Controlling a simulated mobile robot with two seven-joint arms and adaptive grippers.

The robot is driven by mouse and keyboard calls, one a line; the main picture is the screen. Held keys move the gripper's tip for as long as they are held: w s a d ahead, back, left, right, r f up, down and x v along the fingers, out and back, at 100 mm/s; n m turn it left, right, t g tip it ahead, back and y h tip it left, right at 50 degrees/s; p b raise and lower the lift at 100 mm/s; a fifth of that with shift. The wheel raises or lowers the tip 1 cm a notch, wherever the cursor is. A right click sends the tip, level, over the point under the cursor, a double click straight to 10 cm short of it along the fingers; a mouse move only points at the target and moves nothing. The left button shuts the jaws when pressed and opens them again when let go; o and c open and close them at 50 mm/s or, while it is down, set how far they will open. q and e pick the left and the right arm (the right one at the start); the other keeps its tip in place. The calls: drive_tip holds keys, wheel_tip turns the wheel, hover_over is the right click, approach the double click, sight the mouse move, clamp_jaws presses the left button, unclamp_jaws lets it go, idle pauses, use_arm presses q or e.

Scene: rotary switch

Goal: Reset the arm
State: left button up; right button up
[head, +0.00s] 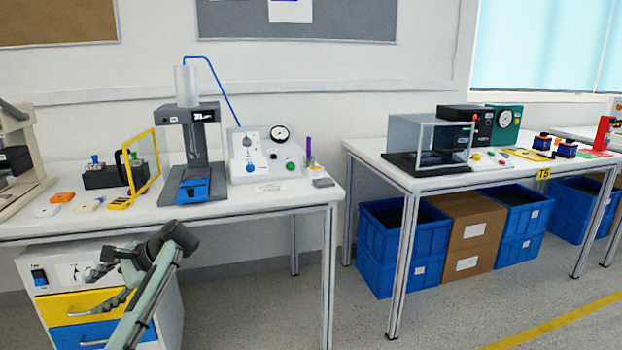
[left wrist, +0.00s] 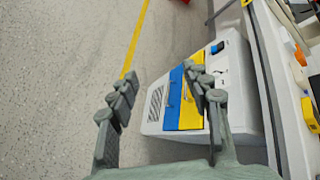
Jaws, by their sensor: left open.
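My left gripper (head: 80,292) is in front of the white cabinet (head: 168,300) under the left bench. It is open and empty, and its two fingers stand apart in the left wrist view (left wrist: 160,76). The cabinet has a top panel with a blue and black switch (head: 39,277) and a marked white plate partly hidden behind the gripper. In the left wrist view the cabinet (left wrist: 238,75) lies beyond the fingers, tilted in the picture. A white control box (head: 240,150) with a gauge and a blue knob (head: 249,168) stands on the bench. My right gripper is not in view.
The left bench (head: 255,205) carries a grey press (head: 190,150), a yellow-framed guard (head: 143,168) and small items. Its front edge is above my gripper. A yellow drawer (head: 60,305) is in the cabinet. Blue crates (head: 400,250) sit under the right bench. The floor in front is clear.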

use_arm(q)
drive_tip(key=s+a+n+g+y, duration=0.1)
drive_tip(key=s+a+n, duration=0.1)
drive_tip(key=s+a, duration=0.7)
drive_tip(key=w+d+n+t+h, duration=0.2)
drive_tip(key=w+d+t+h, duration=0.35)
drive_tip(key=w, duration=0.65)
drive_tip(key=w+d+n+t+h, duration=0.2)
drive_tip(key=w+d+t+h, duration=0.1)
drive_tip(key=w+d+t, duration=0.65)
drive_tip(key=s+d+f+g, duration=0.1)
drive_tip(key=s+f+g, duration=0.15)
drive_tip(key=f, duration=0.45)
drive_tip(key=s+d+f+g, duration=0.15)
drive_tip(key=s+f, duration=0.25)
drive_tip(key=f, duration=0.4)
drive_tip(key=s+d+f+g+h, duration=0.1)
drive_tip(key=s+d+f+g, duration=0.15)
drive_tip(key=s+f, duration=1)
drive_tip(key=s+d+f+g, duration=0.1)
drive_tip(key=s+d+f, duration=0.1)
drive_tip(key=s+f, duration=0.3)
drive_tip(key=s+d+f+g+h, duration=0.1)
drive_tip(key=s+f, duration=0.4)
drive_tip(key=s, duration=0.9)
drive_tip(key=s+d+f+g, duration=0.2)
drive_tip(key=s+f, duration=0.3)
drive_tip(key=s, duration=0.5)
drive_tip(key=shift+d, duration=0.6)
